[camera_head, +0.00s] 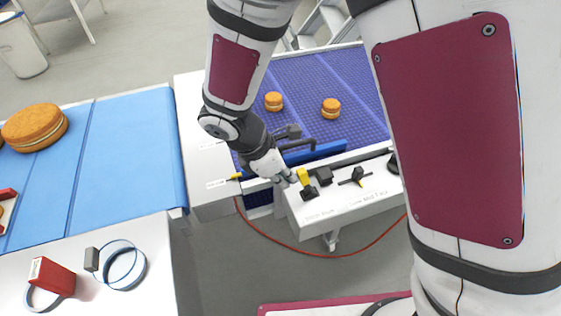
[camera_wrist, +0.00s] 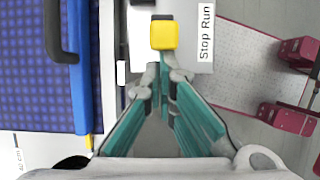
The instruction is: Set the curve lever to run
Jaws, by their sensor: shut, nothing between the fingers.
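A lever with a yellow handle (camera_head: 303,175) and a black base (camera_head: 309,192) stands on the white ledge beside the purple conveyor. In the wrist view the yellow handle (camera_wrist: 164,36) is just ahead of my fingertips, beside a label reading "Stop Run" (camera_wrist: 205,33). My gripper (camera_head: 291,178) is shut and empty, close to the handle's left side in the head view; its fingers (camera_wrist: 165,75) show in the wrist view. I cannot tell whether they touch the handle. The lever's exact setting is unclear, and I see no readable "curve" label.
A black knob (camera_head: 357,175) with a small yellow part sits farther right on the ledge. A blue rail with a dark handle (camera_head: 315,152) runs along the purple belt (camera_head: 300,85), which carries two filled rounds (camera_head: 331,108). A red cable (camera_head: 290,241) hangs below. A blue belt (camera_head: 125,140) lies left.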

